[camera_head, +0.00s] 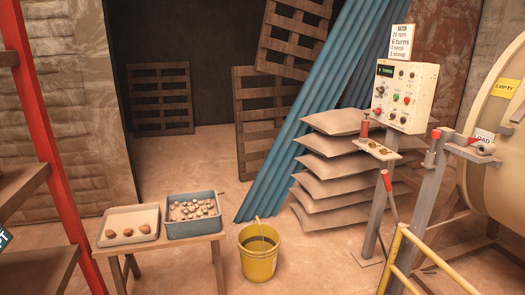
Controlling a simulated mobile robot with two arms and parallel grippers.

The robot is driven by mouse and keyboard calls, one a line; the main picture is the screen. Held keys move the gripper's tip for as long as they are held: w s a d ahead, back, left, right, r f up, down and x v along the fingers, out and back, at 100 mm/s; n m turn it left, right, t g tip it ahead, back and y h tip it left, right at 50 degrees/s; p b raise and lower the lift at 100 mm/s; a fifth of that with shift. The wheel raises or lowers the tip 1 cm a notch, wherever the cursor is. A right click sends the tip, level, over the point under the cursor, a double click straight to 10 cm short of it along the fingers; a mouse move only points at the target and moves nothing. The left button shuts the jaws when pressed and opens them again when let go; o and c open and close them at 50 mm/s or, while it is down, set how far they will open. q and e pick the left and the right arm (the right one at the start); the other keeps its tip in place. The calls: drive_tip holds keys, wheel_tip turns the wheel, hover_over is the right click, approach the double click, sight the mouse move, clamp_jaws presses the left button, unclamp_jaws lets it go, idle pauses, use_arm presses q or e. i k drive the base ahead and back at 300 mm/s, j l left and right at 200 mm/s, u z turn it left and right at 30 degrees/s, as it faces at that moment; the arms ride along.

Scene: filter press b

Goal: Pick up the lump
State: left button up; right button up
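Several reddish-brown lumps lie apart in a shallow pale tray (136,242) on the low wooden table at lower left. A left one (110,234), a middle one (127,232) and a right one (144,229) can be made out. I cannot tell which of them the task means. Neither of my grippers shows in the head view.
Right of the tray, a blue-grey bin (195,229) holds several round grey pieces. A yellow bucket (258,262) stands right of the table (172,245). Red shelving (48,130) is at left. Stacked sacks (325,165), a control panel (405,95) and a yellow rail (391,262) are at right.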

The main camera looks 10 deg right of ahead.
sight(109, 234)
drive_tip(key=i+l+z, duration=0.15)
drive_tip(key=i+z, duration=0.7)
drive_tip(key=i+j+z, duration=0.2)
drive_tip(key=i+z, duration=0.2)
drive_tip(key=i+u, duration=0.1)
drive_tip(key=u, duration=2.5)
